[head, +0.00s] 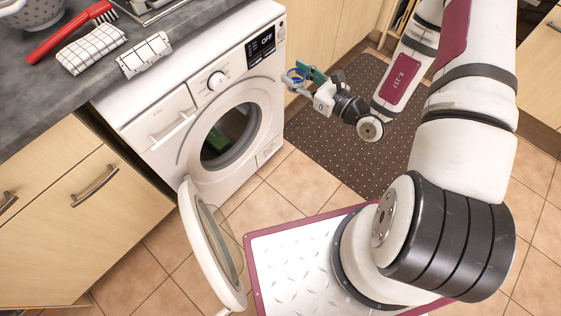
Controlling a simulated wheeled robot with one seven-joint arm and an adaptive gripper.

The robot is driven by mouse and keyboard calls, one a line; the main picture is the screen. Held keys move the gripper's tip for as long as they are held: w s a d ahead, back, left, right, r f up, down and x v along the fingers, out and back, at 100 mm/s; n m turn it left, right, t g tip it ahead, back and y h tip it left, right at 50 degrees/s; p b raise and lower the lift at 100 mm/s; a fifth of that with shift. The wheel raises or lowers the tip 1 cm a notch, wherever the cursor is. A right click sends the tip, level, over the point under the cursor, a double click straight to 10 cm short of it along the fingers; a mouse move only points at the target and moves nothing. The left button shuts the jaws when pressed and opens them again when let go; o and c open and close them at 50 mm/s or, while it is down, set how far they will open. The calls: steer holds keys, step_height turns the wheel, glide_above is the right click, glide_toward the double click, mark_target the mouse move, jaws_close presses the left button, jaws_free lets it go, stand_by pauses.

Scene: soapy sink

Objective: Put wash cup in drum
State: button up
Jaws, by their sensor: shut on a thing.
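The white washing machine has its round door (212,245) swung wide open toward the front. Its drum (238,125) is dark inside, and something green (217,140) lies in it. My gripper (297,80) is to the right of the drum opening, apart from the machine, in front of its right side.
A grey counter (110,65) on the left holds a red brush (75,32), two checked cloths (92,50) and a colander (30,12). A dark dotted mat (335,135) lies on the tiled floor. The open door stands at the front left of the drum.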

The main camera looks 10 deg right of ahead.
steer(key=s+a+f+n+g+y+b, duration=0.1)
steer(key=s+a+f+g+y+b, duration=0.15)
steer(key=f+b, duration=1.2)
steer(key=s+a+f+n+g+y+b, duration=0.15)
steer(key=s+a+f+b, duration=0.35)
steer(key=f, duration=1.8)
steer(key=w+a+f+b, duration=0.1)
steer(key=w+a+b, duration=0.6)
steer(key=w, duration=0.7)
steer(key=w+a+f+b, duration=0.1)
steer(key=w+a+b, duration=0.4)
steer(key=w+a, duration=0.65)
steer(key=w+f+t, duration=0.1)
steer(key=w+f, duration=0.3)
steer(key=shift+w+d+f, duration=0.25)
steer(key=shift+w+d, duration=0.1)
steer(key=shift+d, duration=0.1)
steer(key=shift+f+n, duration=0.25)
steer(key=shift+f, duration=0.05)
steer(key=shift+f, duration=0.35)
steer(key=shift+f, duration=0.3)
